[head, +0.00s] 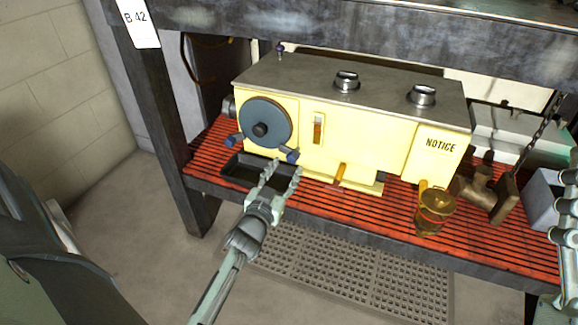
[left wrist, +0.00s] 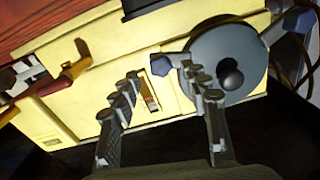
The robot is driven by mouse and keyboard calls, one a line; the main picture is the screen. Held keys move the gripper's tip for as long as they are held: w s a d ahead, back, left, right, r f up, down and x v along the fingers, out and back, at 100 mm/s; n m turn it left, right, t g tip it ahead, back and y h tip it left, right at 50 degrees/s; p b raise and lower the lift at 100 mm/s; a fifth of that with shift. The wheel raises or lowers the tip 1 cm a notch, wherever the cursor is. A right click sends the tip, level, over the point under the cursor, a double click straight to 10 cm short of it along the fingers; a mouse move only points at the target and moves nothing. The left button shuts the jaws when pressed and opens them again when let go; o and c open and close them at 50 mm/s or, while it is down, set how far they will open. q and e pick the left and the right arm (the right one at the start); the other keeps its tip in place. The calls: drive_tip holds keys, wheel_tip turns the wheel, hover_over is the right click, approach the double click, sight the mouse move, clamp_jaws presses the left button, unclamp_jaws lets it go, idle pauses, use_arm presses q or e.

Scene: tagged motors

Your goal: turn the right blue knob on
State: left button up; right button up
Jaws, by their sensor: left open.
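The yellow machine (head: 385,150) stands on a red slatted shelf, with a blue-grey disc (head: 264,123) on its front. The right blue knob (head: 291,156) sticks out at the disc's lower right. The left blue knob (head: 232,141) is at its lower left. My left gripper (head: 283,170) is open, its fingertips just below the right knob. In the left wrist view, turned nearly upside down, the right knob (left wrist: 160,66) shows between and beyond the fingertips (left wrist: 163,82). I cannot tell whether they touch it. Part of my right gripper (head: 567,205) shows at the right edge; its fingertips are unclear.
A black tray (head: 235,172) lies on the shelf (head: 320,200) below the disc. A yellow lever (head: 340,174) juts from the machine's front. An amber cup (head: 435,208) and a brown valve part (head: 490,193) stand to the right. A dark post (head: 160,120) rises at left.

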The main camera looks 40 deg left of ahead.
sight(291, 161)
use_arm(q)
drive_tip(key=shift+x, duration=1.6)
drive_tip(key=shift+c, duration=0.4)
